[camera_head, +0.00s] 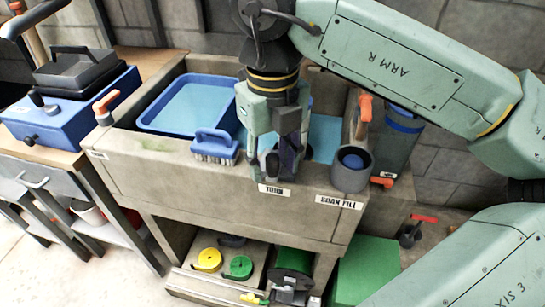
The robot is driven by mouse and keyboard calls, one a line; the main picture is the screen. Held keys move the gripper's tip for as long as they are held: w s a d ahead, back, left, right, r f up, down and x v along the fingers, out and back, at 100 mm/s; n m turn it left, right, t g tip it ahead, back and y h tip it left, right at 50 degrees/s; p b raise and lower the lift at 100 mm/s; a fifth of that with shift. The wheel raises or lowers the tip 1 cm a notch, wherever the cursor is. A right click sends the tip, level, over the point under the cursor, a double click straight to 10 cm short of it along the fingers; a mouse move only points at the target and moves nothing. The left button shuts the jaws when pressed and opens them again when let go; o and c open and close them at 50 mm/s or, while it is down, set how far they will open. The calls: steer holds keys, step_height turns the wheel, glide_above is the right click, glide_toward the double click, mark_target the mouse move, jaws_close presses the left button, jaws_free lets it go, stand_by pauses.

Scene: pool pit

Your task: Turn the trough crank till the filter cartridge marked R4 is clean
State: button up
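My gripper (280,168) points down at the front rim of the grey stone trough (215,188), just above a small white label (274,190) that seems to read TURN. Dark parts show at its fingertips. I cannot tell whether they are fingers or the crank, nor whether the gripper is shut on anything. No crank can be made out clearly; the gripper covers that spot. No cartridge with a readable R4 mark shows. Blue water (325,136) shows in the trough behind the gripper.
A blue tray (150,126) and a blue scrubbing brush (215,145) lie left of my gripper. A grey cup (351,180) with a blue inside stands right, near another label (339,202). Orange handles (105,101) (365,106) flank the trough. Yellow and green coils (238,267) lie below.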

mark_target(273, 155)
step_height(273, 155, up, 12)
stand_by(0.6)
stand_by(0.4)
